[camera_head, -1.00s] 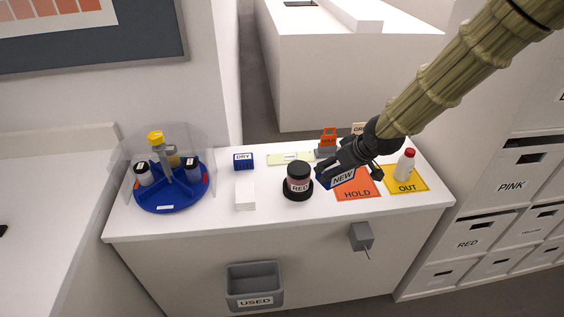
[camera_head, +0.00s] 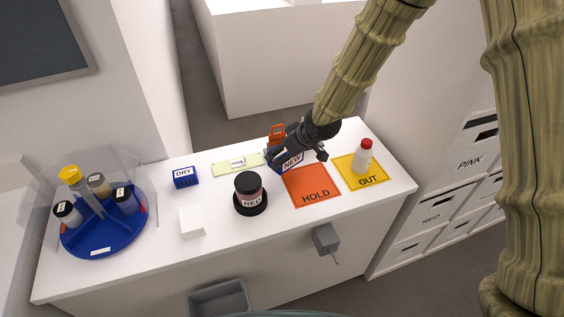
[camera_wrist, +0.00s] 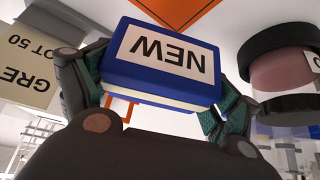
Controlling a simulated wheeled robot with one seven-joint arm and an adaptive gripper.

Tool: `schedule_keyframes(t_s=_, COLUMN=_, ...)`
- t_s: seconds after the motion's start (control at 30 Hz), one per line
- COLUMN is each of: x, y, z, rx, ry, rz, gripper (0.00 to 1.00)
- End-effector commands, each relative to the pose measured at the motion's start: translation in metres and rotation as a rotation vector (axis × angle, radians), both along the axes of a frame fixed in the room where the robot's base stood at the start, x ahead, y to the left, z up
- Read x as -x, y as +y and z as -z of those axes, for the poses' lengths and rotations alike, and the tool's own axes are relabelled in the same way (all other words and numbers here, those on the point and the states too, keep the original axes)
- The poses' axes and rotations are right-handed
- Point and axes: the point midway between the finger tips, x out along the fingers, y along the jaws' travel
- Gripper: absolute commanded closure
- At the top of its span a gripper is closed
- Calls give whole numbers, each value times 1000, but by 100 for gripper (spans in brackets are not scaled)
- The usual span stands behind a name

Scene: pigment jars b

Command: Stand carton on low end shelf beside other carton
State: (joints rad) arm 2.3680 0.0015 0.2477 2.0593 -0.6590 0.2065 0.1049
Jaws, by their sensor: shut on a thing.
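My gripper (camera_head: 296,150) is shut on a blue block marked NEW (camera_head: 292,162), at the back left corner of the orange HOLD mat. In the wrist view the blue block (camera_wrist: 165,62) sits between both fingers, its label upside down. I cannot tell whether it touches the table. A beige carton (camera_wrist: 25,65) with cut-off lettering "GRE" and "OT 50" stands at the left of the wrist view; my arm seems to hide it in the head view. White labelled boxes, PINK (camera_head: 470,160) and RED (camera_head: 432,217), fill shelving at the right. I cannot make out a second matching carton.
Close by are the RED jar (camera_head: 249,188), the HOLD mat (camera_head: 316,182), an orange stand (camera_head: 277,132) and a white red-capped bottle (camera_head: 363,157) on the yellow OUT mat (camera_head: 350,178). A blue carousel (camera_head: 105,235) and DRY block (camera_head: 185,178) are left.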

Motion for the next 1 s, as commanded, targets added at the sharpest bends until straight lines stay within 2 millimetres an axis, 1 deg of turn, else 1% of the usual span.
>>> schedule_keyframes(t_s=0.17, x=0, y=-1, z=7, rx=1, ry=-1, rz=2, gripper=37)
schedule_keyframes(t_s=0.4, x=0, y=-2, z=34, rx=3, ry=2, rz=2, gripper=37)
schedule_keyframes(t_s=0.5, x=0, y=-2, z=42, rx=1, ry=0, rz=3, gripper=37)
schedule_keyframes(t_s=0.87, x=0, y=-2, z=46, rx=0, ry=0, rz=3, gripper=37)
schedule_keyframes(t_s=0.9, x=0, y=-2, z=46, rx=0, ry=0, rz=3, gripper=7)
schedule_keyframes(t_s=0.93, x=0, y=-2, z=46, rx=0, ry=0, rz=3, gripper=2)
schedule_keyframes(t_s=0.97, x=0, y=-2, z=46, rx=0, ry=0, rz=3, gripper=0)
schedule_keyframes(t_s=1.0, x=0, y=-2, z=46, rx=0, ry=0, rz=3, gripper=0)
